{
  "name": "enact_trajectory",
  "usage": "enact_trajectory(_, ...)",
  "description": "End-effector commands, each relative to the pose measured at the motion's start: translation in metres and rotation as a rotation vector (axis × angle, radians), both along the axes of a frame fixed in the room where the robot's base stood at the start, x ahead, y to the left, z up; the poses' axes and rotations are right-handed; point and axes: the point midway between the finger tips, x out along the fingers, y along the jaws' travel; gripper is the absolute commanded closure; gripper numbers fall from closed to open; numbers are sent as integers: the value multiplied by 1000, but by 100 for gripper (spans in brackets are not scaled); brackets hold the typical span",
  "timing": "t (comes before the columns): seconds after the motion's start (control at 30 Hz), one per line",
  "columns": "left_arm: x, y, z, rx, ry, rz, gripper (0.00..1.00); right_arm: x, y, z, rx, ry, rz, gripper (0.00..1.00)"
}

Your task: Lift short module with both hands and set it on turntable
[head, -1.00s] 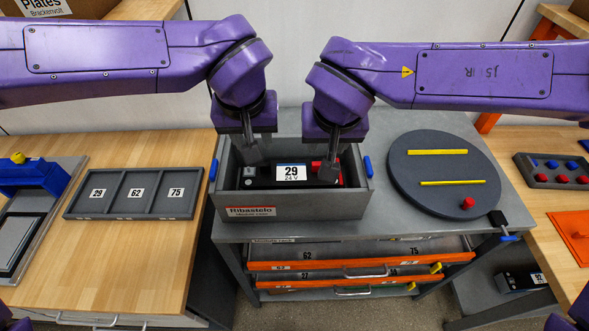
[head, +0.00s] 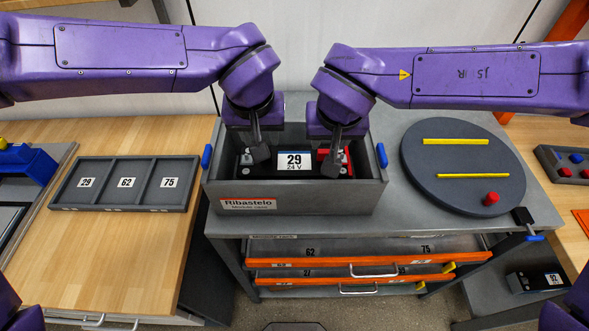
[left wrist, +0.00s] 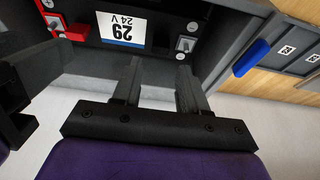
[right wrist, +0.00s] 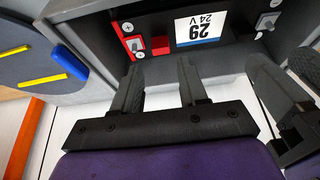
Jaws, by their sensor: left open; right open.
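The short module (head: 270,166) is a black block with a white label reading 29, 24 V and a red part at its right end. It sits inside the grey box marked Ribastelo (head: 330,196). My left gripper (head: 259,152) is open above the module's left end; in the left wrist view its fingers (left wrist: 155,85) point at the module (left wrist: 152,36). My right gripper (head: 338,158) is open above the red end; in the right wrist view its fingers (right wrist: 160,75) are apart, with the module (right wrist: 165,28) beyond. Contact cannot be told. The round grey turntable (head: 465,155) lies to the right.
The turntable carries two yellow bars (head: 458,176) and a red knob (head: 491,198). Blue handles (head: 381,155) flank the box. A tray with slots 29, 62, 75 (head: 122,208) lies on the left bench. Drawers with orange fronts (head: 350,269) stand below. Bench around the turntable is clear.

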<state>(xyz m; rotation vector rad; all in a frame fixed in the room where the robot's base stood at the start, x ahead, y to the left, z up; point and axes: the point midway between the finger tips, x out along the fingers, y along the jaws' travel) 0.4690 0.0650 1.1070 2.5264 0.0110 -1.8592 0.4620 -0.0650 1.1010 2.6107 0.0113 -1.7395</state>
Motion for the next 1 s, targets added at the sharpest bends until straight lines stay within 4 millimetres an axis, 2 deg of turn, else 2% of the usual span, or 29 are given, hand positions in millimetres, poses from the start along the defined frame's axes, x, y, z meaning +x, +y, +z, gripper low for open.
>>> enact_trajectory(0.2,13,1,-42,2,1,2,57,16,1,-41,-2,4,1,57)
enact_trajectory(0.4,20,2,-65,1,0,3,57,26,1,-63,0,1,2,57)
enact_trajectory(0.77,22,2,-71,-1,-2,4,57,29,1,-69,0,0,2,57)
enact_trajectory(0.83,22,2,-71,0,-2,4,74,29,1,-69,0,0,2,74)
enact_trajectory(0.9,22,2,-71,0,-2,4,96,29,1,-68,0,0,2,96)
enact_trajectory(0.93,22,2,-70,0,-2,4,100,29,1,-68,0,0,2,100)
enact_trajectory(1.0,22,2,-70,0,-2,4,100,29,1,-68,0,0,2,100)
